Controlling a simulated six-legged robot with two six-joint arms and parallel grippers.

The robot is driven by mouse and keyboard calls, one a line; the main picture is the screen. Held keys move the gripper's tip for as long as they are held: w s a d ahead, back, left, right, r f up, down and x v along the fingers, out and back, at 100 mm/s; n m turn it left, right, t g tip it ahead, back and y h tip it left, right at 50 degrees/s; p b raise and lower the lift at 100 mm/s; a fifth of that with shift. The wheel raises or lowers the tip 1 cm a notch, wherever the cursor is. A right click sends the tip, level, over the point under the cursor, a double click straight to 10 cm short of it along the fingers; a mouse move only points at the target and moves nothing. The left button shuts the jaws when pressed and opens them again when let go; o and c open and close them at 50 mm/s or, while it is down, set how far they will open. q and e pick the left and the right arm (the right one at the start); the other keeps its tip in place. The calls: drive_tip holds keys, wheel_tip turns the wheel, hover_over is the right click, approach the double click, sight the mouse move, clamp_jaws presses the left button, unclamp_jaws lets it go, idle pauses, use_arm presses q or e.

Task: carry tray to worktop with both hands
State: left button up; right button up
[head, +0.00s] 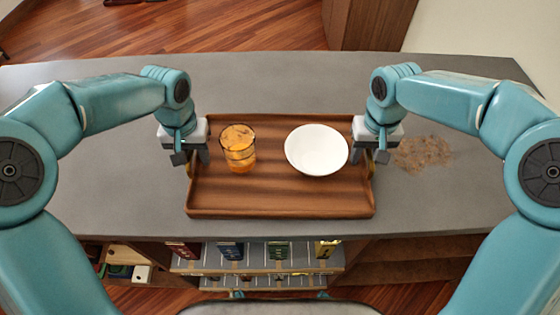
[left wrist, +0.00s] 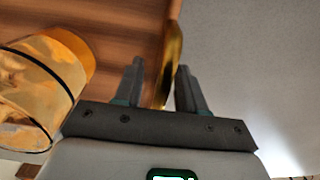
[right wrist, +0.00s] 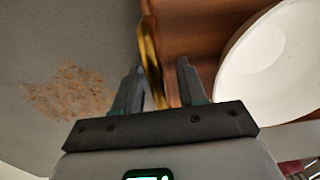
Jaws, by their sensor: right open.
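The brown wooden tray (head: 280,196) lies flat on the grey worktop (head: 275,85). It carries a glass of orange drink (head: 238,148) on the left and a white bowl (head: 317,150) on the right. My left gripper (head: 191,160) is at the tray's left end, its open fingers either side of the brass handle (left wrist: 172,62). My right gripper (head: 372,157) is at the right end, its open fingers around the other brass handle (right wrist: 150,55). The handles are mostly hidden by the grippers in the head view.
A brown crumbly patch (head: 422,153) is on the worktop right of the tray. Shelves with books (head: 255,252) are below the worktop's near edge. The worktop behind the tray is clear.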

use_arm(q)
drive_tip(key=shift+w, duration=0.1)
clamp_jaws()
use_arm(e)
drive_tip(key=shift+w, duration=0.1)
clamp_jaws()
use_arm(q)
drive_tip(key=shift+r, duration=0.1)
idle(0.7)
